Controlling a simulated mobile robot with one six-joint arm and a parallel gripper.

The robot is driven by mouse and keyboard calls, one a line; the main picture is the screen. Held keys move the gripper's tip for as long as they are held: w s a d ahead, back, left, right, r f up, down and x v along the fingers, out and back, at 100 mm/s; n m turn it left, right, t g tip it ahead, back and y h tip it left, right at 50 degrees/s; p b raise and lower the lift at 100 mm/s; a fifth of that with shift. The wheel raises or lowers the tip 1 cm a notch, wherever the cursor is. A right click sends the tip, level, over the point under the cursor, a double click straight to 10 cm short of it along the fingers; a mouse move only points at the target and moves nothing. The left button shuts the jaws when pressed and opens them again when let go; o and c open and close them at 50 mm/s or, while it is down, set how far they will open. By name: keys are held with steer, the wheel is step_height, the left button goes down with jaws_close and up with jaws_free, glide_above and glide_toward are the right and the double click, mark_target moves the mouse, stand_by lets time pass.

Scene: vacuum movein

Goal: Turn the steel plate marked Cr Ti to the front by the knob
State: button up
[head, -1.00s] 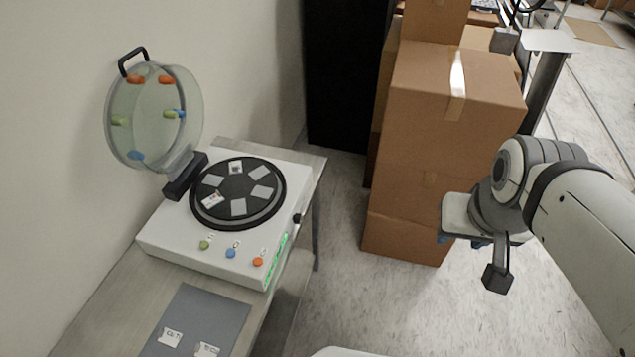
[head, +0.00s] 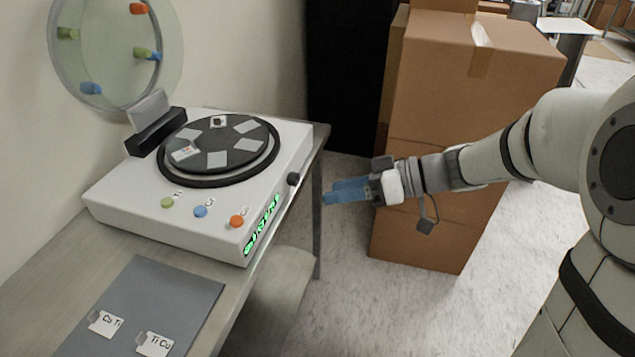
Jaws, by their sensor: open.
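The round black turntable (head: 236,136) sits on the white machine (head: 120,196) and carries several grey plates. The dark knob (head: 293,179) is on the machine's right side, near the front. My gripper (head: 328,193), with blue fingers, is open and empty. It points left, a little to the right of the knob and apart from it.
The clear round lid (head: 110,60) stands open behind the turntable. Green, blue and orange buttons (head: 236,221) line the machine's front. A grey mat (head: 150,290) holds plates labelled Cu Ti (head: 104,323) and Ti Cu (head: 154,343). Stacked cardboard boxes (head: 480,90) stand behind my arm.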

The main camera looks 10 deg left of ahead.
mark_target(298, 180)
steer(key=w+a+f+n+t+y+b, duration=0.2)
steer(key=w+f+n+y+b, duration=0.15)
steer(key=w+f+b, duration=0.3)
steer(key=shift+m+t+y, duration=0.25)
steer(key=shift+t+y, duration=0.05)
steer(key=shift+y, duration=0.05)
steer(key=a, duration=0.2)
steer(key=w+a, duration=0.1)
steer(key=a, duration=0.2)
steer(key=w+a, duration=0.1)
steer(key=a, duration=0.1)
steer(key=shift+a+f, duration=0.2)
steer(key=shift+a, duration=0.2)
